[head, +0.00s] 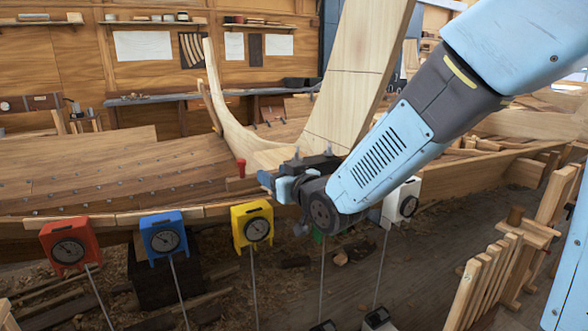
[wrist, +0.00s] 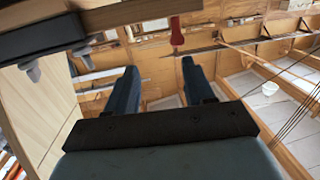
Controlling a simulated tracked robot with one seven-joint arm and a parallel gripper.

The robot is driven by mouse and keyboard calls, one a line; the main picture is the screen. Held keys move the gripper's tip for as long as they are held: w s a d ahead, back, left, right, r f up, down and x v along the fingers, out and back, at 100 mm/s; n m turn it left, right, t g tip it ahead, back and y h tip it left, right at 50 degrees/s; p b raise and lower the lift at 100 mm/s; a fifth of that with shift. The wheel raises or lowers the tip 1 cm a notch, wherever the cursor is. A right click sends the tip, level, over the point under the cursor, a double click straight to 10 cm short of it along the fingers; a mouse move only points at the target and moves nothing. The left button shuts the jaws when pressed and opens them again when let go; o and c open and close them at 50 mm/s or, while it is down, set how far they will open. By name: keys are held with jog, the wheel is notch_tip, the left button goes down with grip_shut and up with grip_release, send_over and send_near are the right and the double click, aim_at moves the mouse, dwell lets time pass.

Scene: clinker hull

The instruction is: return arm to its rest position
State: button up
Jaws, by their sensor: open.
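My blue arm reaches in from the upper right of the head view, down to the hull's edge. My gripper (head: 272,182) is at the arm's lower left end, close to the plank edge and the foot of the upright wooden piece (head: 352,80). In the wrist view my gripper (wrist: 158,72) shows two dark blue fingers spread apart, with nothing between them. A small red peg-like thing (head: 240,167) stands just left of the gripper; a red thing also shows beyond the fingers in the wrist view (wrist: 177,32). Whether the gripper touches the hull is unclear.
Red (head: 68,246), blue (head: 163,234), yellow (head: 252,225) and white (head: 402,203) dial boxes stand on thin rods before the hull. A green one (head: 318,236) is mostly hidden behind my arm. A wooden slatted rack (head: 490,280) stands at lower right. A workbench (head: 205,96) lines the back wall.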

jog(key=s+d+r+m+g+h, duration=0.15)
jog(key=d+h, duration=0.25)
jog(key=d, duration=0.7)
jog(key=s+d+m+g+h, duration=0.1)
jog(key=s+d+m+h, duration=0.25)
jog(key=d, duration=0.75)
jog(key=s+d+m+g+h, duration=0.1)
jog(key=s+d+g, duration=0.1)
jog(key=s+d, duration=0.3)
jog(key=s+d+m+g+h, duration=0.2)
jog(key=s+d, duration=0.4)
jog(key=s, duration=0.5)
jog(key=shift+d+f+g, duration=0.15)
jog(key=shift+g, duration=0.4)
jog(key=shift+h, duration=0.25)
jog(key=shift+c, duration=1)
